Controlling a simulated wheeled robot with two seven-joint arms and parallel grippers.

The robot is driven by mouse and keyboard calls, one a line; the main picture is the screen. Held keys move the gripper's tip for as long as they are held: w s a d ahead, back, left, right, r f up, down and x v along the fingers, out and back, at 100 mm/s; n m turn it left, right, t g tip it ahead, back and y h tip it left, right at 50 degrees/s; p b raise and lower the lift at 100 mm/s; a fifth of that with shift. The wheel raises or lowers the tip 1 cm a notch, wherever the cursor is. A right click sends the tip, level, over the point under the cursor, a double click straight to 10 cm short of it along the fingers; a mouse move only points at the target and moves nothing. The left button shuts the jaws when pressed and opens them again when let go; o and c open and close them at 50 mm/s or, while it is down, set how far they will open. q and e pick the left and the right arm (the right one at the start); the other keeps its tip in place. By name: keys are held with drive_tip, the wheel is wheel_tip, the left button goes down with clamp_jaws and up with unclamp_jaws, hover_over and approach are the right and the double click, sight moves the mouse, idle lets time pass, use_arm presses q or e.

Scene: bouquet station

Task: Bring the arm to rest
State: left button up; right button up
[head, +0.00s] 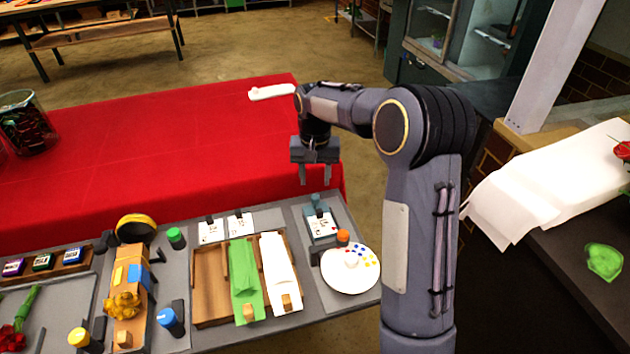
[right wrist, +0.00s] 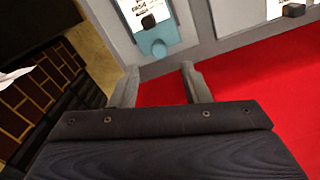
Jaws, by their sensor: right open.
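My right gripper (head: 316,173) hangs from the raised right arm in the head view, pointing down near the right end of the red-covered table (head: 140,130). Its two fingers are apart with nothing between them. The gripper looks clear of these things. My left gripper is in neither view.
A grey workbench in front holds a wooden tray (head: 210,285) with green and white wraps, a white palette (head: 350,272), several capped bottles and a card stand (head: 320,222). White paper (head: 560,180) lies on a dark counter at right. Open floor shows behind the red table.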

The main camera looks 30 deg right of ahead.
idle(0.4)
drive_tip(key=s+a+r+n+t+y, duration=0.1)
drive_tip(key=s+a+r+t, duration=0.2)
drive_tip(key=s, duration=0.5)
drive_tip(key=s+a+r+n+y, duration=0.1)
drive_tip(key=s+a+r+y, duration=0.1)
drive_tip(key=s+r, duration=0.45)
drive_tip(key=s+a+f+n+t, duration=0.1)
drive_tip(key=s+a+f, duration=0.1)
drive_tip(key=s, duration=0.5)
drive_tip(key=s+a+f+n+t, duration=0.1)
drive_tip(key=s+a+f, duration=0.1)
drive_tip(key=s+a, duration=0.2)
drive_tip(key=shift+s+a+f+n+t+y, duration=0.2)
drive_tip(key=shift+s+a+n+t+y, duration=0.15)
drive_tip(key=shift+s, duration=1.5)
